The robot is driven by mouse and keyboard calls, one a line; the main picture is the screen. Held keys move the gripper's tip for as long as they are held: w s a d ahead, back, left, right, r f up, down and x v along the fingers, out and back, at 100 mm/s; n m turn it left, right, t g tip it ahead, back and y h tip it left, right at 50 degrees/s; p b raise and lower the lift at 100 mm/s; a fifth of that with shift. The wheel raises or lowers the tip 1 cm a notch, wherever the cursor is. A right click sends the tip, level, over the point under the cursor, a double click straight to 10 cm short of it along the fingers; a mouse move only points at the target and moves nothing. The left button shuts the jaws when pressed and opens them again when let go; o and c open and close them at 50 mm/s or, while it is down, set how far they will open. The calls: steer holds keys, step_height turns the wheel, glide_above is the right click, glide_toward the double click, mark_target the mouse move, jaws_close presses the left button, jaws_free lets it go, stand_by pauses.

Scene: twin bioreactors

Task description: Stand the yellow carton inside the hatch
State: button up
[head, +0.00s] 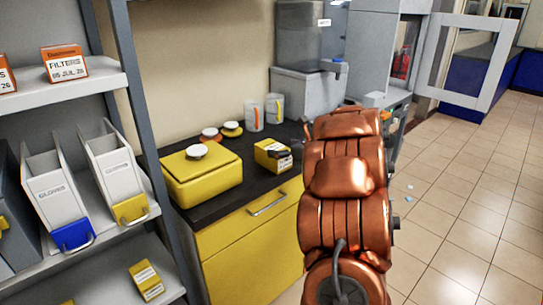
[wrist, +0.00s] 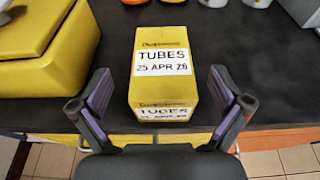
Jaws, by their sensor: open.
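The yellow carton (head: 270,156) stands on the black counter near its front edge in the head view. In the wrist view the yellow carton (wrist: 161,82) has a white label reading TUBES 25 APR 26. My gripper (wrist: 160,90) is open, with one finger on each side of the carton's near end and a gap on both sides. In the head view my copper-coloured arm hides most of the gripper. A grey cabinet with an opening (head: 407,52) and a white-framed open door (head: 466,62) stands at the back right; I cannot tell for sure that it is the hatch.
A yellow box (head: 205,182) with a round white-topped piece sits left of the carton on the counter (head: 232,205). White canisters (head: 254,116) stand behind it. Tiled floor (head: 460,210) at right is largely clear.

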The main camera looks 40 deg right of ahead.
mark_target(276, 149)
steer(key=shift+p+x, duration=0.65)
steer(key=shift+x, duration=1.95)
steer(key=shift+d+f, duration=0.15)
steer(key=shift+s+f, duration=0.1)
steer(key=c, duration=1.4)
